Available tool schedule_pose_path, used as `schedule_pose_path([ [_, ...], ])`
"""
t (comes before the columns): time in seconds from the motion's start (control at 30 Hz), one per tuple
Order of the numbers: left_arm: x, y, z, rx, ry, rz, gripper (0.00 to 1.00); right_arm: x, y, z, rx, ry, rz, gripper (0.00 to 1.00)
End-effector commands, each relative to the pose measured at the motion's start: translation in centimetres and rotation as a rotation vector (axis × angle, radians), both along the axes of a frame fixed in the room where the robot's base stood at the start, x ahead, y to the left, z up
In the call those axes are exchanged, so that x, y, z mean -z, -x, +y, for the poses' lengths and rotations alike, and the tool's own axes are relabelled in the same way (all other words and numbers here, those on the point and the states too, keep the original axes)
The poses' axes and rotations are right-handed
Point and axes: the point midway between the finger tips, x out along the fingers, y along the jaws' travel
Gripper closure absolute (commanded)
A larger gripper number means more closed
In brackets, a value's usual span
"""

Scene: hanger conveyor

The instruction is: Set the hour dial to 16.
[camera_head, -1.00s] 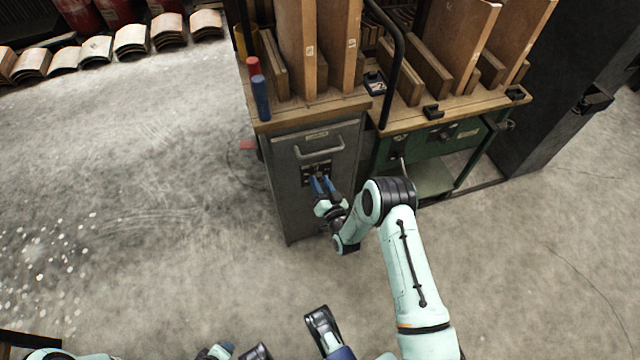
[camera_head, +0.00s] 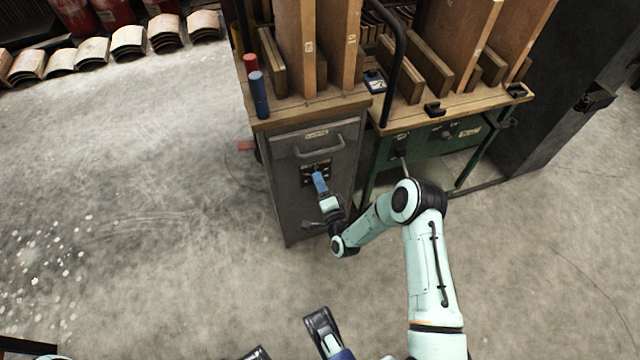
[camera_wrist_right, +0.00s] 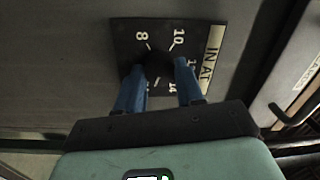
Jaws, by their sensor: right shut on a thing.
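The hour dial is a dark square plate (camera_wrist_right: 125,45) on the front of a grey metal cabinet (camera_head: 292,205). In the right wrist view it carries white numbers, with 8, 10 and 14 readable, and a label strip starting "IN AT". My right gripper (camera_wrist_right: 160,68) has its two blue fingers on either side of the dark knob (camera_wrist_right: 158,65) at the plate's middle, shut on it. The fingers hide part of the scale, and I cannot read the setting or see 16. In the head view the right gripper (camera_head: 319,178) reaches the plate from below.
A cabinet handle (camera_head: 320,150) sits just above the dial. Red and blue cylinders (camera_head: 259,95) stand on the wooden top beside upright boards (camera_head: 295,45). A green bench (camera_head: 430,150) adjoins at right. Open concrete floor lies to the left.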

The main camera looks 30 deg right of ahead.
Motion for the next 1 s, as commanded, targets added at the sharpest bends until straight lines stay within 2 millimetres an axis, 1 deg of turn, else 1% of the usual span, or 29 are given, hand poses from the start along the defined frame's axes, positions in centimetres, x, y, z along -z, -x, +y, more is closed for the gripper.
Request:
schedule_pose_path([
  [0.1, 0.17, 0.20, 0.04, -0.001, 0.000, 0.006, 0.57, -0.01, 0.01, -0.01, 0.000, -0.061, -0.017, 0.93],
  [0.3, 0.30, 0.36, 0.07, -0.001, 0.000, 0.012, 0.57, 0.01, 0.00, 0.03, 0.000, -0.129, -0.033, 0.93],
  [0.87, 0.34, 0.42, 0.08, -0.002, 0.000, 0.014, 0.57, 0.03, 0.02, 0.00, 0.000, -0.159, -0.039, 0.93],
  [0.9, 0.34, 0.42, 0.08, -0.002, 0.000, 0.014, 0.57, 0.04, 0.02, 0.00, 0.000, -0.158, -0.039, 0.56],
  [0.97, 0.34, 0.42, 0.08, -0.001, 0.000, 0.014, 0.57, 0.04, 0.02, 0.00, 0.001, -0.158, -0.038, 0.37],
  [1.0, 0.34, 0.41, 0.09, -0.001, 0.000, 0.014, 0.57, 0.04, 0.02, 0.00, 0.001, -0.158, -0.038, 0.37],
])
